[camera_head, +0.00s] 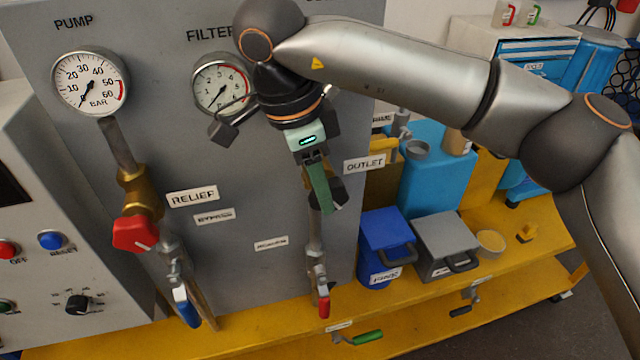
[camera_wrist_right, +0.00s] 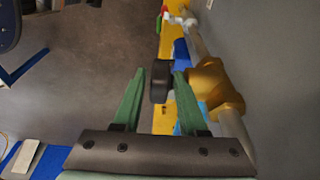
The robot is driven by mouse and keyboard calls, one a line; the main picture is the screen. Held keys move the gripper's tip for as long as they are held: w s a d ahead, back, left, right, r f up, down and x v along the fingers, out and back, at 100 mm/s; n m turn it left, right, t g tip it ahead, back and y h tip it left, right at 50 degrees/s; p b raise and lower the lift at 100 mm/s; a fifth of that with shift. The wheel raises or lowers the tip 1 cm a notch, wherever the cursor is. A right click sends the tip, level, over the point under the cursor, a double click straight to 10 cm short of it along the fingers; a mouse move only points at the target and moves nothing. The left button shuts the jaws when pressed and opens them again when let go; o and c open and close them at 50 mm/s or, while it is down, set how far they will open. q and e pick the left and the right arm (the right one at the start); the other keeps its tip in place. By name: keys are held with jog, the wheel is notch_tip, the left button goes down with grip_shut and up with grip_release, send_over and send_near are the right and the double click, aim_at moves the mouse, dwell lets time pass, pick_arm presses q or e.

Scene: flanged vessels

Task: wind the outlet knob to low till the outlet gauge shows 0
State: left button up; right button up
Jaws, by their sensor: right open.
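The black outlet knob (camera_head: 330,190) sits on the panel pipe beside the OUTLET label (camera_head: 364,164), mostly covered by my right gripper (camera_head: 322,200) in the head view. In the right wrist view the dark knob (camera_wrist_right: 161,82) shows between the tips of the two green fingers of my right gripper (camera_wrist_right: 160,78). The fingers are open, with a gap at the left of the knob; whether the right finger touches it I cannot tell. The outlet gauge does not show; my right arm covers the upper panel there. My left gripper is not in view.
The pump gauge (camera_head: 90,82) and filter gauge (camera_head: 221,86) are on the grey panel. A red relief knob (camera_head: 135,233), a blue-handled valve (camera_head: 187,308) and a red-handled valve (camera_head: 323,303) stick out. Blue (camera_head: 386,240) and grey bins (camera_head: 446,240) stand on the yellow bench at right.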

pick_arm(q)
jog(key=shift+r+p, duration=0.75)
jog(key=shift+p, duration=0.05)
pick_arm(e)
jog(key=v, duration=1.2)
jog(key=shift+r, duration=0.15)
